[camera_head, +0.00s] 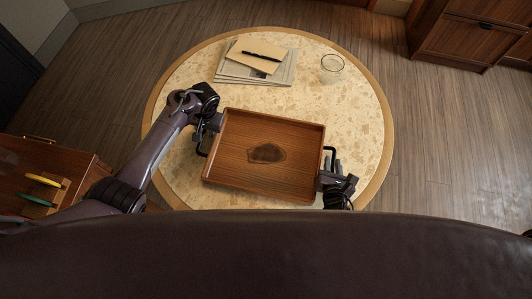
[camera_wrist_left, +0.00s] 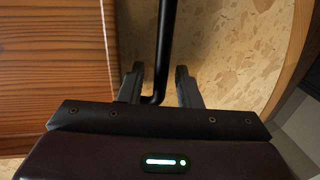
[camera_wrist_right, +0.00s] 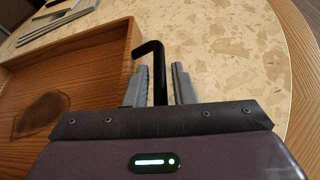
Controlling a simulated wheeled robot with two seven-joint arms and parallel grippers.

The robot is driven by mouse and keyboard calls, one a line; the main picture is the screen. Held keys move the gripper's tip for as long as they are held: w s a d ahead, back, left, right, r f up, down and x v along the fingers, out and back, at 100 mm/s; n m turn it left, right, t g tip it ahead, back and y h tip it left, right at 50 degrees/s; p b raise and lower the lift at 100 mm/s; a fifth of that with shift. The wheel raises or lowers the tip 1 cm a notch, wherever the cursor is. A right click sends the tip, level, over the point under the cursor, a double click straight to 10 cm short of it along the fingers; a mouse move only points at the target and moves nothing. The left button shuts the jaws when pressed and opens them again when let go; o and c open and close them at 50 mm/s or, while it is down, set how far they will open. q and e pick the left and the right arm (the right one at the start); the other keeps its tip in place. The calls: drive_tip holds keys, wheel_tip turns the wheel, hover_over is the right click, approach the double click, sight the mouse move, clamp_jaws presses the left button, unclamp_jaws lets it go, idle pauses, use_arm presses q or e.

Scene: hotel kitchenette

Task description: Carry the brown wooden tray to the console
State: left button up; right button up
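The brown wooden tray (camera_head: 245,179) rests near the front of the round table, with a dark stain on its floor. It has a black bar handle on its left side (camera_wrist_left: 165,45) and another on its right (camera_wrist_right: 158,75). My left gripper (camera_head: 205,138) is open, with its fingers on either side of the left handle and gaps visible. My right gripper (camera_head: 331,170) is open around the right handle in the same way, with narrower gaps. I cannot tell which furniture is the console.
The round stone-topped table (camera_head: 357,115) also holds papers with a notebook and pen (camera_head: 258,60) and a clear glass (camera_head: 332,68) behind the tray. A wooden cabinet (camera_head: 80,160) with yellow and green items stands left. Another cabinet (camera_head: 465,40) stands back right. Floor (camera_head: 450,140) at right is clear.

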use_arm(q)
clamp_jaws()
use_arm(e)
clamp_jaws()
use_arm(q)
drive_tip(key=shift+r, duration=0.15)
use_arm(e)
drive_tip(key=shift+r, duration=0.1)
